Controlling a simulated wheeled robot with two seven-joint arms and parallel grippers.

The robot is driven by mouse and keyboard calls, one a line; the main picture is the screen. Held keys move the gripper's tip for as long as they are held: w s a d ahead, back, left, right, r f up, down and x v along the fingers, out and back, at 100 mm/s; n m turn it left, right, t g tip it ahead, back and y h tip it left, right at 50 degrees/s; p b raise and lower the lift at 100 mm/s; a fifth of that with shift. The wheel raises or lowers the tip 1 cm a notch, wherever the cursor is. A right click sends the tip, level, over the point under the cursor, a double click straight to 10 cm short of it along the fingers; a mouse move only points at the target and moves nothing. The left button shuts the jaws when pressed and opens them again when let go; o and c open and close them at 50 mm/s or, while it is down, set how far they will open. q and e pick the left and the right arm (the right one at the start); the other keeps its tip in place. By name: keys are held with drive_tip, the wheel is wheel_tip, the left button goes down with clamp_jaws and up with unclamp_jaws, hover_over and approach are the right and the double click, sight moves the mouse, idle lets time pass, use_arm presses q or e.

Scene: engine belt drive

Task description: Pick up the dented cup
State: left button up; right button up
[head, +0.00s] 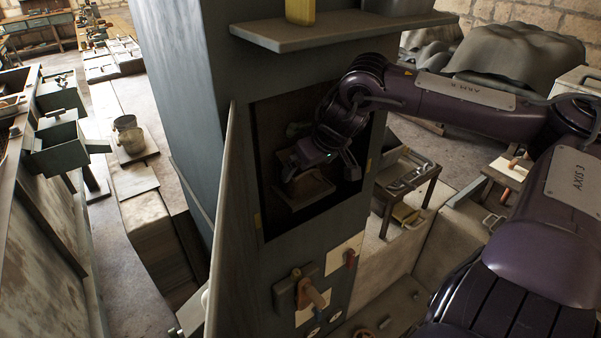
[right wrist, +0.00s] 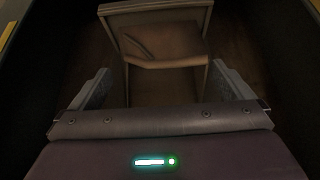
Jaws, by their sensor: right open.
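My left gripper is not in view.
The cabinet (head: 180,100) has a door (head: 222,215) swung open at the left of the opening. A shelf (head: 340,28) juts out above, carrying a yellow object (head: 300,11). A handle (head: 313,293) sticks out below. The opening's side walls are close to my gripper.

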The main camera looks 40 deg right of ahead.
sight(306, 171)
drive_tip(key=shift+w+f, duration=0.15)
drive_tip(key=shift+f, duration=0.1)
drive_tip(key=p+x, duration=0.2)
drive_tip(key=x, duration=0.1)
drive_tip(key=shift+d+f, duration=0.1)
drive_tip(key=shift+d, duration=0.1)
drive_tip(key=shift+w+f, duration=0.3)
drive_tip(key=shift+f, duration=0.25)
drive_tip(key=shift+w+f, duration=0.15)
drive_tip(key=c, duration=0.7)
drive_tip(key=shift+c, duration=0.5)
